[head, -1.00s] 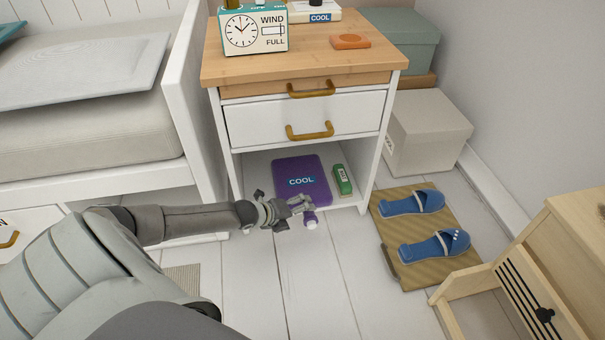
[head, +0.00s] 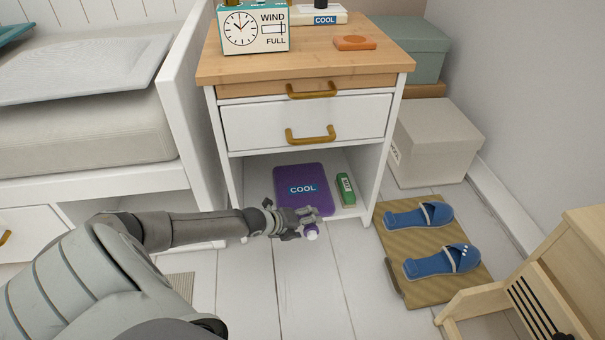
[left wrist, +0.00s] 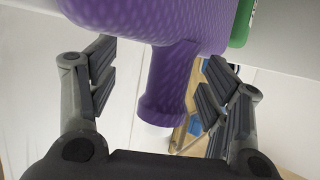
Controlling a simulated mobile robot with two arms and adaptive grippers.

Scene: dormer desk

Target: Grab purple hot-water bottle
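The purple hot-water bottle (head: 290,175) lies on the bottom shelf of the white nightstand, with a COOL label on its body. Its neck and pale cap stick out over the shelf's front edge. My left gripper (head: 308,217) is at the neck. In the left wrist view the bottle's neck (left wrist: 165,90) hangs between the two spread fingers, with a gap on each side. My left gripper is open there. My right gripper is in neither view.
A green box (head: 345,190) lies right of the bottle on the shelf. The nightstand (head: 305,120) has side walls around the shelf opening. Blue slippers (head: 440,262) sit on a mat (head: 410,290) to the right. The floor in front is clear.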

